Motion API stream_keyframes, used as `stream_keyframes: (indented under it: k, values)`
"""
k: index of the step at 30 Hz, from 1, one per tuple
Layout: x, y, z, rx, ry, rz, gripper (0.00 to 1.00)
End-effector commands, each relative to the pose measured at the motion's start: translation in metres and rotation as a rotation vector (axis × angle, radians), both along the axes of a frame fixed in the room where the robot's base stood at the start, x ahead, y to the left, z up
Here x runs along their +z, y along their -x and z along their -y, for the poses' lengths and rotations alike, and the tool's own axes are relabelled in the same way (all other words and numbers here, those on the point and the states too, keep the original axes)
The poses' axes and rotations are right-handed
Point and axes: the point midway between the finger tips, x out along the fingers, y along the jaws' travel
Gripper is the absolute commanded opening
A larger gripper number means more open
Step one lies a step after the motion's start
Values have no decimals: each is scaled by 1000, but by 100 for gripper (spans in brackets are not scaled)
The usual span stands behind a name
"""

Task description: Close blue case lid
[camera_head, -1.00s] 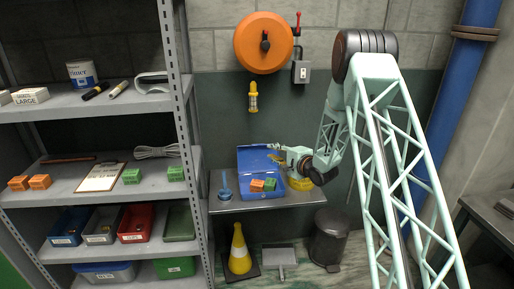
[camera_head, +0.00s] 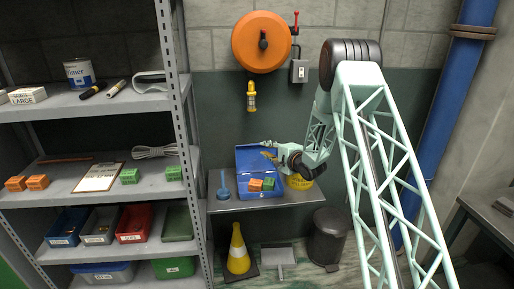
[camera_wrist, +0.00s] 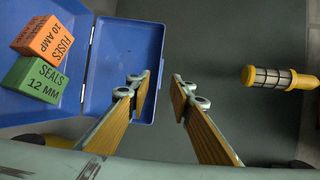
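The blue case (camera_head: 272,189) sits on the small metal table with its lid (camera_head: 246,158) raised. An orange fuses box (camera_head: 255,184) and a green seals box (camera_head: 268,184) are inside it. In the wrist view the case (camera_wrist: 30,104) is at the left and the lid (camera_wrist: 122,62) is near the middle. My gripper (camera_wrist: 160,84) is open, with nothing between its fingers. Its left finger overlaps the lid's outer edge in the picture; I cannot tell whether they touch. In the head view my gripper (camera_head: 270,153) is at the lid's upper right, partly hidden by my wrist.
The table (camera_head: 230,205) also holds a blue item (camera_head: 223,187) left of the case and a yellow object (camera_head: 300,182) to its right. A yellow lamp (camera_head: 252,95) hangs on the wall above. A loaded shelf rack (camera_head: 175,100) stands at the left.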

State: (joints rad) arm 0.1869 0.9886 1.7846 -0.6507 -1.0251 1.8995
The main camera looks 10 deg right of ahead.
Motion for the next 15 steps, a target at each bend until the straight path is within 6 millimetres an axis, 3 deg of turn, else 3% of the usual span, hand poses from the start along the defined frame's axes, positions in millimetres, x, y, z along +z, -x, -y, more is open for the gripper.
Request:
stream_keyframes:
  k: [15]
  values:
    - [-17,-60,-25,2,-1,1,20]
